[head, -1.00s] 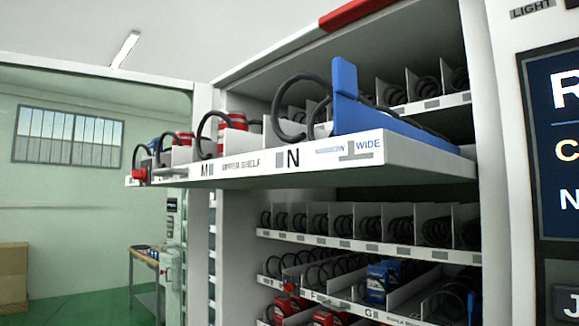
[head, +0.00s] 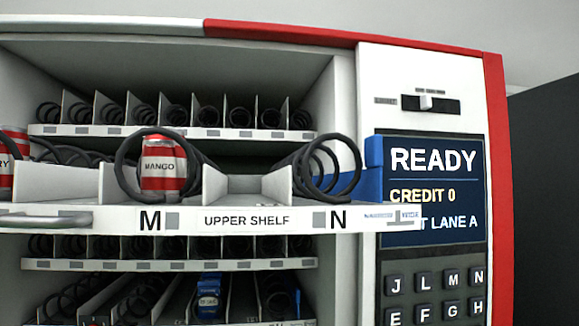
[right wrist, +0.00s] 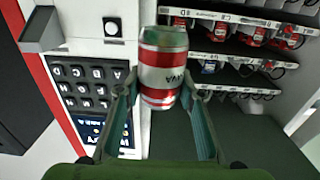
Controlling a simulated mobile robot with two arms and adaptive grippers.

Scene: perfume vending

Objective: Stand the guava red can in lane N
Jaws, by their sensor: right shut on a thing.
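My right gripper (right wrist: 160,92) is shut on a red and white can (right wrist: 163,68) with a greenish end. Part of its label shows, reading like the end of "GUAVA". In the right wrist view the can is in front of the machine's keypad panel and shelves. Lane N (head: 335,218) is at the right end of the pulled-out upper shelf in the head view. Its black coil (head: 325,168) stands there with a blue part (head: 373,168) at its right, and no can shows in it. My grippers are not in the head view.
A mango can (head: 159,168) stands in the coil of lane M, left of N. Another red can (head: 12,160) is at the far left. The shelf front (head: 245,220) sticks out beside the keypad (head: 435,295) and screen (head: 430,185).

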